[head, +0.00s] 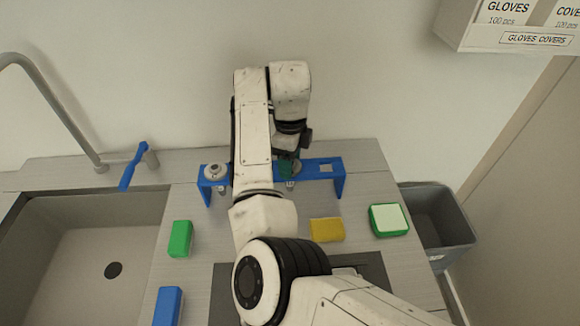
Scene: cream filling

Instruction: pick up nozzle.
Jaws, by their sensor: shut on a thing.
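A blue rack (318,167) stands at the back of the counter against the wall. A round silver nozzle (215,171) sits in its left end. My gripper (289,166) is at the middle of the rack, shut on a nozzle (290,184), of which only a small metallic part shows at rack height. Dark green parts show at the gripper's end. My arm hides the rack left of the gripper and much of the grip. I cannot tell whether the held nozzle is clear of the rack.
A sink (90,240) with a tap lies at left. Green (180,239), blue (169,306) and yellow (326,230) blocks and a green-rimmed box (389,220) lie on the counter (365,180). A grey bin (440,225) stands at right. A glove dispenser (500,25) hangs above.

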